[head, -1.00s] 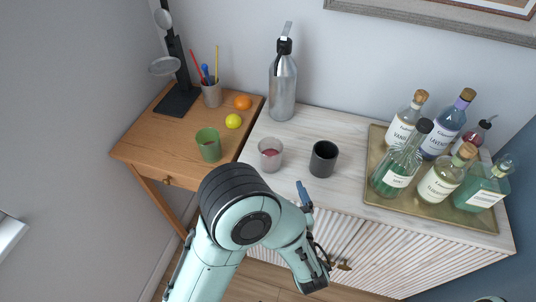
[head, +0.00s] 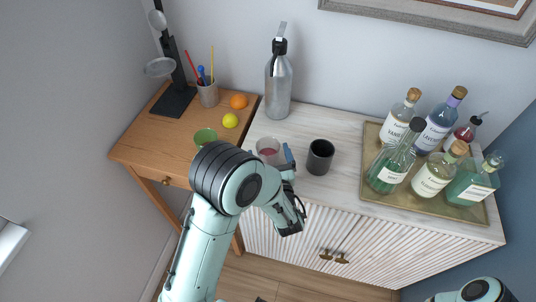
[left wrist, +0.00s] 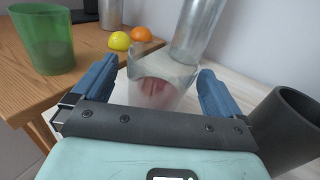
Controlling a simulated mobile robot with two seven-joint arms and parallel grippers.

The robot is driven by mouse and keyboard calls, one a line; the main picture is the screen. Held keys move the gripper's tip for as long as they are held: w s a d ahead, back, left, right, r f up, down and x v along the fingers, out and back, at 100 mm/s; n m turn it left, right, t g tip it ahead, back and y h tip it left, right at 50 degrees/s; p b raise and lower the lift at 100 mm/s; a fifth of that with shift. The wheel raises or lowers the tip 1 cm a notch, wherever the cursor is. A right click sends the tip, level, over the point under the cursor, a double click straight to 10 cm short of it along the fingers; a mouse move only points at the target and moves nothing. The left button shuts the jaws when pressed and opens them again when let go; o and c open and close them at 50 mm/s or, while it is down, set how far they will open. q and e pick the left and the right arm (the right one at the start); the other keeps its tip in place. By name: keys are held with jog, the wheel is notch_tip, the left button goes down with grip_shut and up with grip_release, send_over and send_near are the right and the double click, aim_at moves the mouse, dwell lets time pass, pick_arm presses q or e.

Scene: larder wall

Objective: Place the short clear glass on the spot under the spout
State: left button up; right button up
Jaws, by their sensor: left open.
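The short clear glass (head: 267,147) stands on the pale wooden cabinet top, left of a dark cup. Something reddish shows in its lower part. In the left wrist view the glass (left wrist: 160,82) stands upright just ahead of and between the blue fingers of my open left gripper (left wrist: 156,88); contact cannot be told. In the head view my left gripper (head: 286,160) is at the glass's right front, partly hidden by its own arm. A silver siphon bottle (head: 278,85) with a black head stands behind the glass. No marked spot is clearly visible. My right gripper is out of view.
The dark cup (head: 319,157) stands close on the right. A green cup (head: 205,136), lemon (head: 230,120) and orange (head: 239,101) are on the wooden desk (head: 150,140) at left. A tray (head: 370,150) of several bottles is at right. Cabinet top right of the siphon is clear.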

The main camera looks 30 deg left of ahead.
pick_arm(q)
jog(key=shift+x, duration=0.95)
jog(key=shift+d, duration=0.1)
jog(key=c, duration=1.2)
jog(key=shift+c, duration=0.8)
jog(key=shift+r, duration=0.2)
